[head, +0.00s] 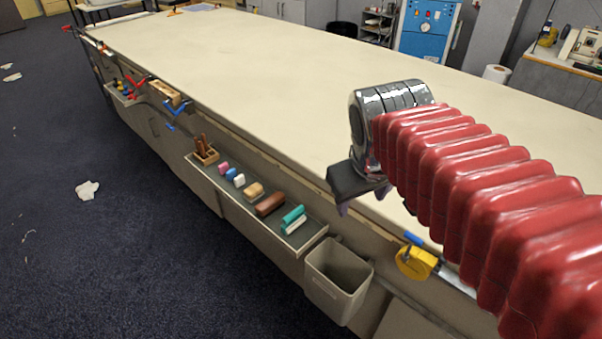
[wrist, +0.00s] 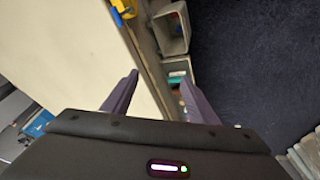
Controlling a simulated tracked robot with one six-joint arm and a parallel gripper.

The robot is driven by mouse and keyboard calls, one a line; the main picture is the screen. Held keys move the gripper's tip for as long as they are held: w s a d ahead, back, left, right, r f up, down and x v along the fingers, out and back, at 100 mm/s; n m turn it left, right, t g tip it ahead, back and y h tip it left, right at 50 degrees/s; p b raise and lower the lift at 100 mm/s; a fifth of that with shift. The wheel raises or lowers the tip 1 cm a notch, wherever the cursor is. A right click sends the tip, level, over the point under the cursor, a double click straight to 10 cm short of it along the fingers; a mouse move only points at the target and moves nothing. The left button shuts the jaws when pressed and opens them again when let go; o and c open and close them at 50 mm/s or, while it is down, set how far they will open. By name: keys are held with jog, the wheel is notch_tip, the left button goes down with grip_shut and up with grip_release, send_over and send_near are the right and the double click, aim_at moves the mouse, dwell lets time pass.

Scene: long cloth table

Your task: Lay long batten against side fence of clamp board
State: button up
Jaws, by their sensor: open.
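I cannot make out a long batten or a clamp board with a side fence in either view. My gripper (head: 362,200) hangs over the near edge of the long table (head: 270,75), at the end of my red-sleeved arm. In the wrist view its two dark purple fingers (wrist: 160,78) are spread apart with nothing between them. The table's edge runs between the fingers in that view, with pale cloth top to the left and the side trough to the right. Small items (head: 192,9) lie at the table's far end, too small to identify.
A side trough (head: 256,219) holds coloured blocks and brushes. A grey bin (head: 336,280) and a yellow tape measure (head: 417,262) hang on the table's side. Clamps (head: 135,84) line its farther edge. The cloth top is mostly bare. White scraps (head: 87,190) lie on the dark carpet.

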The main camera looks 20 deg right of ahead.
jog(key=s+a+f+m+t+y, duration=0.1)
jog(key=s+a+f+y, duration=0.1)
jog(key=s+a, duration=0.3)
jog(key=shift+s+a+f, duration=0.2)
jog(key=shift+a+f, duration=0.45)
jog(key=shift+a, duration=0.5)
